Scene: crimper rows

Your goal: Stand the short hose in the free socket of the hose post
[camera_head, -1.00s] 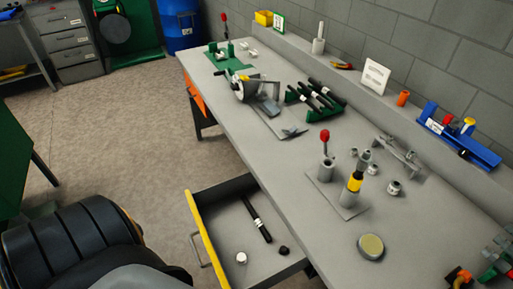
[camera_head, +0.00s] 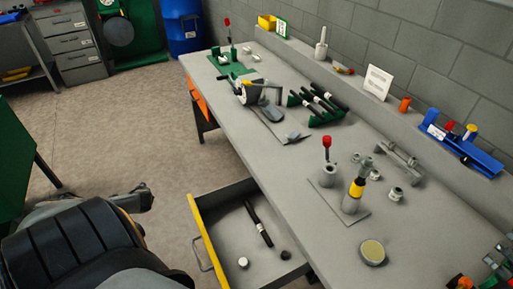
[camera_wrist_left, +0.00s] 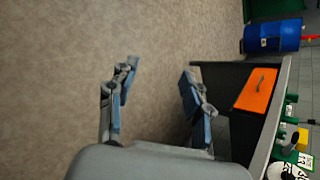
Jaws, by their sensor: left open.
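A short black hose (camera_head: 258,222) with a white band lies in the open drawer (camera_head: 199,232) at the front of the bench. A green rack (camera_head: 312,119) on the bench holds several black hoses with white bands, lying at a slant. I cannot tell for sure which part is the hose post, or which socket is free. My left gripper (camera_head: 142,198) is left of the drawer, over the floor and apart from the hose. In the left wrist view its fingers (camera_wrist_left: 158,84) are spread wide with nothing between them. My right gripper is not in view.
A white cap (camera_head: 243,263) and a dark cap (camera_head: 285,255) lie in the drawer. A red-topped tool (camera_head: 327,160) and a yellow-banded tool (camera_head: 354,193) stand on the bench. A round tin (camera_head: 372,252) sits near the front edge. The floor left of the drawer is clear.

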